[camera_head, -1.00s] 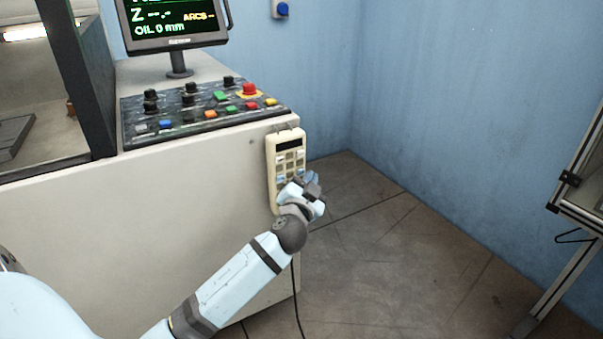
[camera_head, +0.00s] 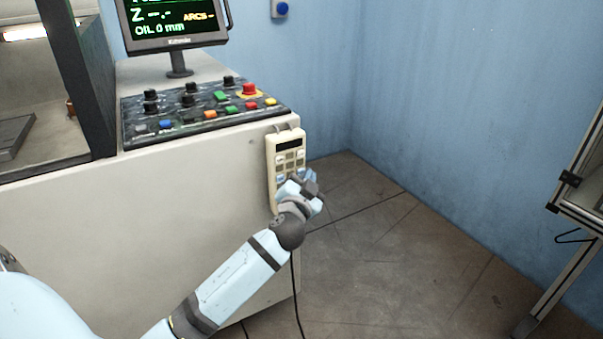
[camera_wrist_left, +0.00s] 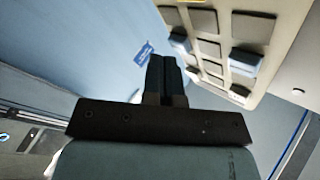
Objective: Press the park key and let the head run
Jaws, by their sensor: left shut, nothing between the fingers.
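A cream hand pendant (camera_head: 288,154) hangs on the right end of the machine cabinet, with a dark display and rows of grey and blue keys. I cannot read which key is park. My left gripper (camera_head: 309,177) is at the pendant's lower right and hides its lower keys. In the left wrist view the gripper (camera_wrist_left: 166,66) is shut and empty, its tips beside the pendant's key face (camera_wrist_left: 222,42). I cannot tell whether they touch a key. The monitor (camera_head: 172,22) reads "Z --.-", "ARCS" and "OIL 0 mm". My right gripper is out of view.
A sloped control panel (camera_head: 200,115) with coloured buttons, black knobs and a red stop button (camera_head: 249,89) tops the cabinet (camera_head: 140,210). A cable hangs below the pendant. Open floor (camera_head: 400,260) lies to the right, with a metal-framed stand (camera_head: 577,215) at the far right.

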